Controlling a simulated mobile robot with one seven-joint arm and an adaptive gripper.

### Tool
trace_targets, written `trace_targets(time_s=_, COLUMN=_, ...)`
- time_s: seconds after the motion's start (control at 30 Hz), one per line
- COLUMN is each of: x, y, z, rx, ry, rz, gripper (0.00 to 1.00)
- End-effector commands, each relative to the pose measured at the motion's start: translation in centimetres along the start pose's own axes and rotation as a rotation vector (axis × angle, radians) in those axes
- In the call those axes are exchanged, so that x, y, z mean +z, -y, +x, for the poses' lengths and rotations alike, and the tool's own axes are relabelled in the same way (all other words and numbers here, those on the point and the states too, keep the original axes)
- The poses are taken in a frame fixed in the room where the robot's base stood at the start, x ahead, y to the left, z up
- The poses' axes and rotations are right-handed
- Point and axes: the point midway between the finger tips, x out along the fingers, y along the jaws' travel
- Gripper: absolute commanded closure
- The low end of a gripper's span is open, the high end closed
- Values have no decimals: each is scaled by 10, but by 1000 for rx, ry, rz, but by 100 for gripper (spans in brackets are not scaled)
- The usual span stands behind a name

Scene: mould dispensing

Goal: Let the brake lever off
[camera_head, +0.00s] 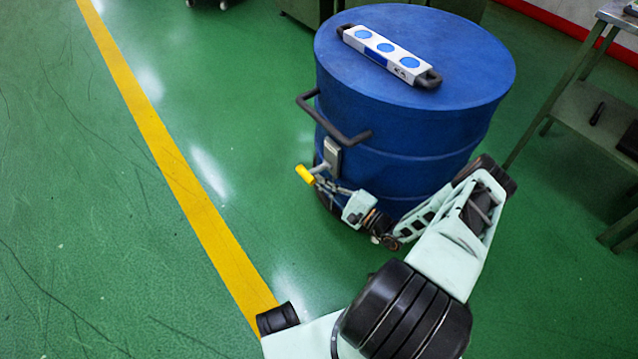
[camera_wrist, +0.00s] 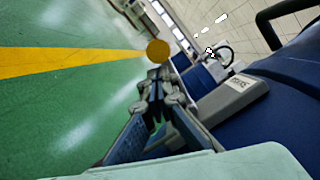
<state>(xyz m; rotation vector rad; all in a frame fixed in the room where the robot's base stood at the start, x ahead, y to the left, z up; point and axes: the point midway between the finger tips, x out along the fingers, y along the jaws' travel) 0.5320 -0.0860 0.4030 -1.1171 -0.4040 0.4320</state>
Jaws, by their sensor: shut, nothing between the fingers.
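The brake lever has a yellow end (camera_head: 306,174) and a grey shaft, and juts left from a grey bracket (camera_head: 332,156) on the side of the blue drum (camera_head: 440,140). In the wrist view the yellow end (camera_wrist: 158,50) shows as a round disc just beyond my fingertips, with the grey box (camera_wrist: 232,98) to its right. My gripper (camera_head: 324,184) is shut and empty, low beside the drum, with its fingertips close to the lever. In the wrist view the closed fingertips (camera_wrist: 159,76) sit just below the yellow end; I cannot tell whether they touch it.
A dark handle (camera_head: 335,133) sticks out from the drum above the lever. A white panel with blue discs (camera_head: 388,54) lies on the drum top. A yellow floor line (camera_head: 180,170) runs along the left, with open green floor around it. A metal table (camera_head: 590,110) stands at right.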

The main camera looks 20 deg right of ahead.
Motion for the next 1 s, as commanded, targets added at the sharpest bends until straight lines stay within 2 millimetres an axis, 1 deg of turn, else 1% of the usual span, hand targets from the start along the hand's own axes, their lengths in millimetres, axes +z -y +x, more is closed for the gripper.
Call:
trace_targets(time_s=0.03, x=-3, y=5, z=-2, rx=-13, ry=-5, rz=30, gripper=100)
trace_targets(time_s=0.13, x=-4, y=12, z=-3, rx=-31, ry=-6, rz=98, gripper=100)
trace_targets(time_s=0.4, x=-3, y=24, z=-3, rx=-30, ry=-9, rz=89, gripper=100)
trace_targets(time_s=0.6, x=-2, y=28, z=-3, rx=-29, ry=-9, rz=88, gripper=100)
trace_targets(time_s=1.0, x=-3, y=29, z=-4, rx=-29, ry=-11, rz=87, gripper=100)
